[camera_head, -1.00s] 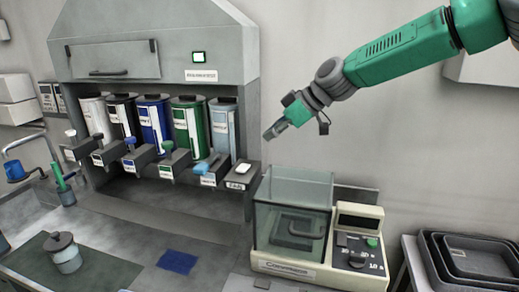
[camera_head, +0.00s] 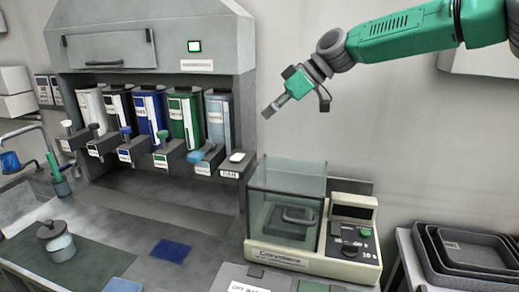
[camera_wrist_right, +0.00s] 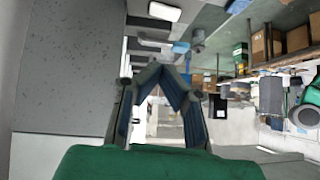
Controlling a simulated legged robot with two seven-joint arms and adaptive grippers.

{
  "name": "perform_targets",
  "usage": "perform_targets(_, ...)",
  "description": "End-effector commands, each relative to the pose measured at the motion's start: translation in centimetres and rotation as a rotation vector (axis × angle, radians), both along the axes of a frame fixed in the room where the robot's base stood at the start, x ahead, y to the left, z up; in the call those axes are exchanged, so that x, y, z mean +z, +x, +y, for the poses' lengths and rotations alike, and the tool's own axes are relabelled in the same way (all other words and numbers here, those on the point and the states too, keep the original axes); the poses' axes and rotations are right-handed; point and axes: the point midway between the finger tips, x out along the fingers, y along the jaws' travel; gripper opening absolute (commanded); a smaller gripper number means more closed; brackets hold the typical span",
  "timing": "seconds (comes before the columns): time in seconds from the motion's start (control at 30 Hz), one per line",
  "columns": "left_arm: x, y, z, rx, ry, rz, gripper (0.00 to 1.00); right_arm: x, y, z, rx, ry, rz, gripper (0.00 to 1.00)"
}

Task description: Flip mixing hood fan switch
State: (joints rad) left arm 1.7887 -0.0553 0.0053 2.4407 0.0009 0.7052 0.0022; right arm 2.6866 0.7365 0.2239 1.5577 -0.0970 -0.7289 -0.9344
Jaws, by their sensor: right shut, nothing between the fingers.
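The grey mixing hood (camera_head: 150,45) stands against the wall at the left in the head view. A small box (camera_head: 231,173) at the right end of its dispenser row carries a white rocker switch (camera_head: 237,157); its label is too small to read surely. My right gripper (camera_head: 268,112) is shut and empty. In the picture it hangs above and right of the switch, apart from it. Its closed fingers also show in the wrist view (camera_wrist_right: 160,75). My left gripper is not in view.
Several canisters with levers (camera_head: 185,120) stand left of the switch box. A glass-sided balance (camera_head: 345,235) stands below my right gripper. Black trays (camera_head: 470,250) are at the right. The wall behind the gripper is bare.

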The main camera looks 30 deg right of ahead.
Motion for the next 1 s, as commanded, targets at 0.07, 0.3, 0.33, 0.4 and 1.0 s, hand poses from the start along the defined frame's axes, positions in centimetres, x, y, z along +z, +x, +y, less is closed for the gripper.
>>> perform_targets(0.07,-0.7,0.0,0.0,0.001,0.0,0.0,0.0,-0.2,0.6,0.5,0.001,0.021,0.023,0.0)
perform_targets(0.3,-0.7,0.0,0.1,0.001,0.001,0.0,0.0,0.1,1.1,0.7,-0.001,0.036,0.042,0.0)
perform_targets(0.33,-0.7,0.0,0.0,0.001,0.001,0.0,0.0,0.1,1.1,0.6,-0.001,0.036,0.042,0.0)
perform_targets(0.4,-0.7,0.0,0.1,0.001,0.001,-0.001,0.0,0.0,1.0,0.5,-0.001,0.038,0.041,0.0)
perform_targets(1.0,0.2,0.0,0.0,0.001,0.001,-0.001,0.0,-6.1,4.9,5.1,0.001,0.037,0.045,0.0)
